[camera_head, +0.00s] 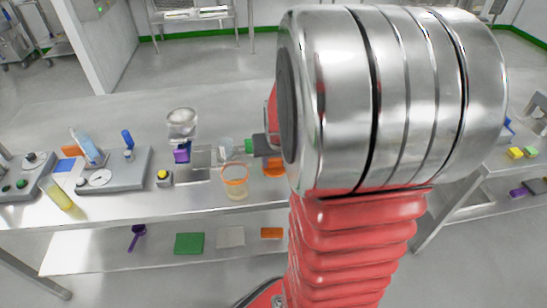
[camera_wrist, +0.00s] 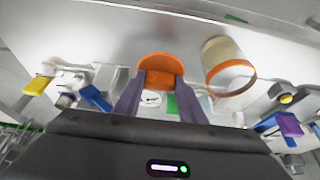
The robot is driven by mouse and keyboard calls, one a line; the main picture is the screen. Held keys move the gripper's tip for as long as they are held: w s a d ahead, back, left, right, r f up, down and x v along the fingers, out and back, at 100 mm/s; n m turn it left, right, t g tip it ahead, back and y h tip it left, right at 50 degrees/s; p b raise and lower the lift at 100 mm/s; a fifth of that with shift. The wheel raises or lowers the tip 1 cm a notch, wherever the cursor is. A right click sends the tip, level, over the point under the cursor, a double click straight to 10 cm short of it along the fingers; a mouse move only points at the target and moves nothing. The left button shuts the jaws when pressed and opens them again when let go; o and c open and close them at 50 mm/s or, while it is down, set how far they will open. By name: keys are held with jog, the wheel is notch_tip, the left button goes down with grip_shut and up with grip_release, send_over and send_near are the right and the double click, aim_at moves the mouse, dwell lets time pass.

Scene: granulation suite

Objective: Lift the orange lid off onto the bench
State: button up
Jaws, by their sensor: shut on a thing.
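My gripper (camera_wrist: 161,88) shows two purple fingers in the wrist view, shut on the orange lid (camera_wrist: 160,67) between their tips. A clear jar with an orange rim (camera_wrist: 231,78) stands beside the lid, apart from it, with its mouth looking open. In the head view the jar (camera_head: 235,187) is on the bench near its front edge. The lid (camera_head: 274,168) shows just right of the jar, partly hidden by my arm. I cannot tell whether the lid touches the bench. My fingertips are hidden in the head view.
The front strip left of the jar is mostly clear. A lower shelf holds a green block (camera_head: 189,243).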

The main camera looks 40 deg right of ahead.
aim_at(276, 172)
jog(key=shift+f, duration=0.1)
jog(key=shift+f, duration=3.3)
jog(key=shift+f, duration=0.55)
jog(key=o, duration=1.4)
jog(key=shift+s, duration=0.1)
jog(key=shift+v, duration=6.85)
jog(key=shift+s+a, duration=0.1)
jog(key=shift+s, duration=0.1)
